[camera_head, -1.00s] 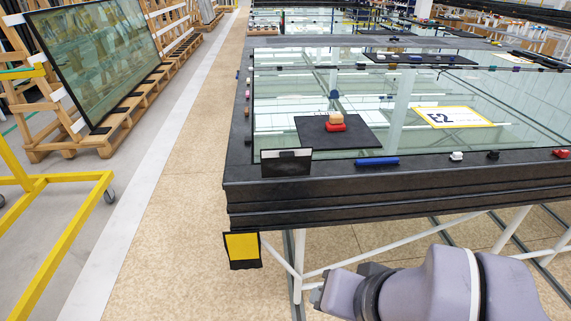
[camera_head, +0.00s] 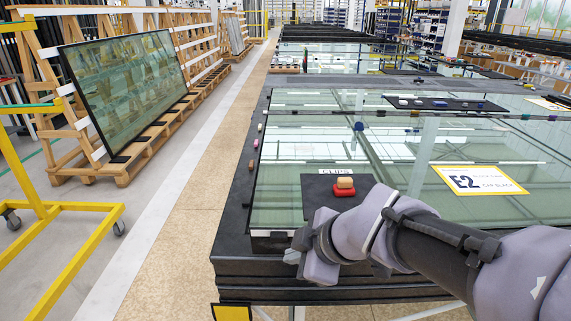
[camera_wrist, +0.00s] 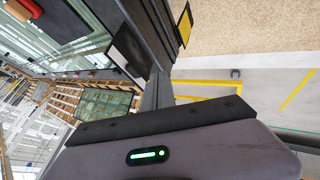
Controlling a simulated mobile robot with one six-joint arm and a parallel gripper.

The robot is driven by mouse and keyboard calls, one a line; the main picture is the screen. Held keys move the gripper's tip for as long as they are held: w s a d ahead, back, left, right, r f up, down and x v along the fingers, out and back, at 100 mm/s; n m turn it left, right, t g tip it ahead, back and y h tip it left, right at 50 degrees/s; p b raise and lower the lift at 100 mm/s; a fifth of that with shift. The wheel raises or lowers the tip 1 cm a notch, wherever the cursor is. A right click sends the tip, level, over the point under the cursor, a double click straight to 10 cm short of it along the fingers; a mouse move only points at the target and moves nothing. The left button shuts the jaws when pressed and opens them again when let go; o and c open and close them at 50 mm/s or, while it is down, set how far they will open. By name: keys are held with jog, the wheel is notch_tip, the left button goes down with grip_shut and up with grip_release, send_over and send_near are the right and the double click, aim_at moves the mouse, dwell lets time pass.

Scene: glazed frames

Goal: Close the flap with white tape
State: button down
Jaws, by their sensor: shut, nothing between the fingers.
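The flap with white tape (camera_wrist: 128,50) shows in the wrist view as a dark panel at the table edge, with a pale strip on it. In the head view the flap (camera_head: 268,243) is at the table's near left corner, partly hidden by my gripper. How far it stands open I cannot tell. My gripper (camera_head: 293,257) is shut and empty, in front of the flap's right part in the head view. I cannot tell if they touch. A second flap, with a yellow patch (camera_head: 232,313), hangs lower on the table's front; it also shows in the wrist view (camera_wrist: 185,25).
The black-edged table (camera_head: 228,262) bears glass, a dark mat (camera_head: 318,207) with a red and a tan block (camera_head: 345,186), and an E2 card (camera_head: 478,180). A yellow frame cart (camera_head: 60,245) and a wooden glass rack (camera_head: 125,165) stand left. The aisle floor is clear.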

jog(key=w+a+f, duration=0.2)
jog(key=w+f, duration=0.1)
jog(key=w, duration=0.4)
jog(key=shift+f+b, duration=0.35)
jog(key=shift+b, duration=0.1)
